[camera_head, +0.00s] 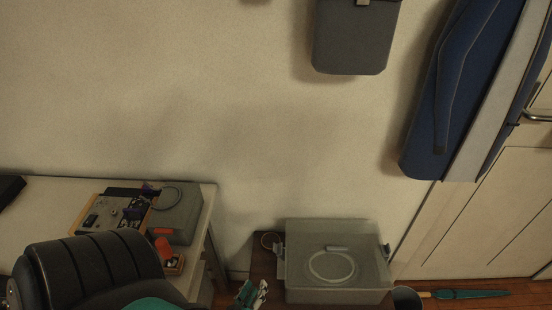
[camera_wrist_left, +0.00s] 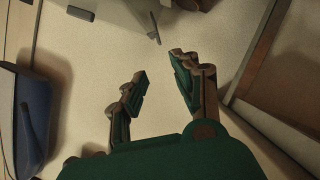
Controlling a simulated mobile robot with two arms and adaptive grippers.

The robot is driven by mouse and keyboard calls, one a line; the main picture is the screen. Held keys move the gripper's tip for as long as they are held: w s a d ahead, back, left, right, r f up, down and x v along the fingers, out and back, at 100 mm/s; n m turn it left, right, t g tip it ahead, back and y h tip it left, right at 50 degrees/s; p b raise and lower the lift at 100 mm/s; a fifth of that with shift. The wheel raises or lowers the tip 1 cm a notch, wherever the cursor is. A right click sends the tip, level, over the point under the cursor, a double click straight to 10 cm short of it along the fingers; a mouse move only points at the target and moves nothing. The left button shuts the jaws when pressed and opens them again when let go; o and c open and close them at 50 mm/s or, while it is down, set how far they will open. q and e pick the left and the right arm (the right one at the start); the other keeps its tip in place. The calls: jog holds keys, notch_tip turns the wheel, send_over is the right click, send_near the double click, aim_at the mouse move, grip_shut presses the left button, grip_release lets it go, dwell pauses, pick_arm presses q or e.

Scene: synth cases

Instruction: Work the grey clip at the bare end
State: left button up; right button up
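A grey case (camera_head: 300,290) with a raised ring and a small bar on its lid stands on a low dark surface. A grey clip (camera_head: 387,251) shows at its right end. Another clip (camera_head: 280,249) is at its left end, beside a tan ring (camera_head: 268,240). My left gripper (camera_head: 252,293) is left of the case's lower left corner, apart from it. In the left wrist view its fingers (camera_wrist_left: 159,70) are spread with nothing between them. A grey body with a thin upright part (camera_wrist_left: 154,29) lies beyond the fingertips; I cannot tell which end it is. My right gripper is not in view.
A table (camera_head: 205,215) at left carries a grey box (camera_head: 180,215) and an orange-edged board (camera_head: 90,225). A dark ribbed chair back (camera_head: 90,270) stands before it. A dark cup (camera_head: 406,298) is right of the case. A closed teal umbrella (camera_head: 470,294) lies on the floor.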

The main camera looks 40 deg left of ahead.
aim_at(281, 251)
pick_arm(q)
jog(key=b+x, duration=0.1)
jog(key=x, duration=1.5)
jog(key=shift+w+a+f+b, duration=0.15)
jog(key=shift+w+b, duration=0.15)
jog(key=shift+w, duration=0.1)
grip_shut()
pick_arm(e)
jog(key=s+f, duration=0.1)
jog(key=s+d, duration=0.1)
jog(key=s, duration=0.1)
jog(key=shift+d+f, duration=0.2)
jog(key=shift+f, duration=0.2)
